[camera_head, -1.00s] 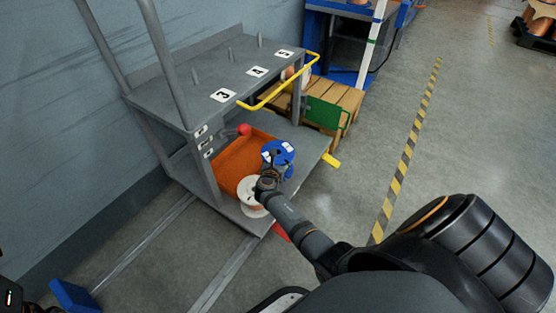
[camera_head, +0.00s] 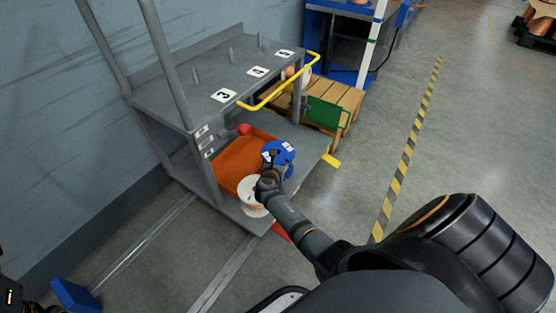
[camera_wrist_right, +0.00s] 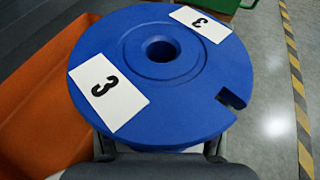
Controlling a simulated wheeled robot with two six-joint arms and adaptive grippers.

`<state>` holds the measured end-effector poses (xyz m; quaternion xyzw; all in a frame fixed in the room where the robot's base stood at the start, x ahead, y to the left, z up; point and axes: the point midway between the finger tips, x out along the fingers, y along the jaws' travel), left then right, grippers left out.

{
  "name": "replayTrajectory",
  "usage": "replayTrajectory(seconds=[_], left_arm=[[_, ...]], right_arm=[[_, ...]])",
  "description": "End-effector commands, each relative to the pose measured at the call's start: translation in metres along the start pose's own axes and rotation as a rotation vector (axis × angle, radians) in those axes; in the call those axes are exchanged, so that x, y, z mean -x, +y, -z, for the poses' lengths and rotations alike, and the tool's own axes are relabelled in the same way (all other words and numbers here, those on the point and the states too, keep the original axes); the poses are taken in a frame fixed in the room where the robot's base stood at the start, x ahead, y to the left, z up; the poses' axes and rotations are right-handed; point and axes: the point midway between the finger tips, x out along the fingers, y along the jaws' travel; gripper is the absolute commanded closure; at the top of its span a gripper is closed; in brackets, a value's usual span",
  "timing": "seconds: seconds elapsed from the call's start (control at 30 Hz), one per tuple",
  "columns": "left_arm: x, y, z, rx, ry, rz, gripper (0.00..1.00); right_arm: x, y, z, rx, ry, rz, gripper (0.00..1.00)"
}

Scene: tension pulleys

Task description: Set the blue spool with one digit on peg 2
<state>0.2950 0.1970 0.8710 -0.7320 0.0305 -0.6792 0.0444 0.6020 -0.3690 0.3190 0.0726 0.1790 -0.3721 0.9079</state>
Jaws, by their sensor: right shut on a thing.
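The blue spool (camera_head: 284,158) is over the lower deck of the grey rack, at the right end of the orange bin. In the right wrist view the blue spool (camera_wrist_right: 150,75) fills the frame, with a centre hole, a notch in its rim and two white labels reading 3. My right gripper (camera_head: 268,178) is shut on the blue spool; its fingers are largely hidden. Upright pegs (camera_head: 230,54) stand on the rack's top shelf by labels 3, 4 and 5. I cannot make out which peg is peg 2.
A white-flanged spool (camera_head: 251,192) stands at the deck's front edge, close to my right gripper. The orange bin (camera_head: 232,178) lies behind. A red ball (camera_head: 244,129) and yellow rail (camera_head: 285,88) are nearby. A pallet (camera_head: 345,100) stands right. The floor on the right is clear.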

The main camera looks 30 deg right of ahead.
Motion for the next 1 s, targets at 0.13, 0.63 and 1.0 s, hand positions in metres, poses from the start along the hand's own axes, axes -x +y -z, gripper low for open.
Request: replayTrajectory(seconds=[0.13, 0.63, 1.0], left_arm=[[0.003, 0.000, 0.000, 0.000, 0.000, 0.000, 0.11], [-0.006, -0.001, 0.000, 0.000, 0.000, 0.000, 0.11], [-0.006, -0.001, 0.000, 0.000, 0.000, 0.000, 0.11]], right_arm=[[-0.002, 0.001, 0.002, -0.001, -0.003, -0.001, 0.95], [0.002, 0.000, -0.003, -0.001, -0.002, -0.001, 0.95], [0.002, 0.000, -0.002, -0.001, -0.003, -0.001, 0.95]])
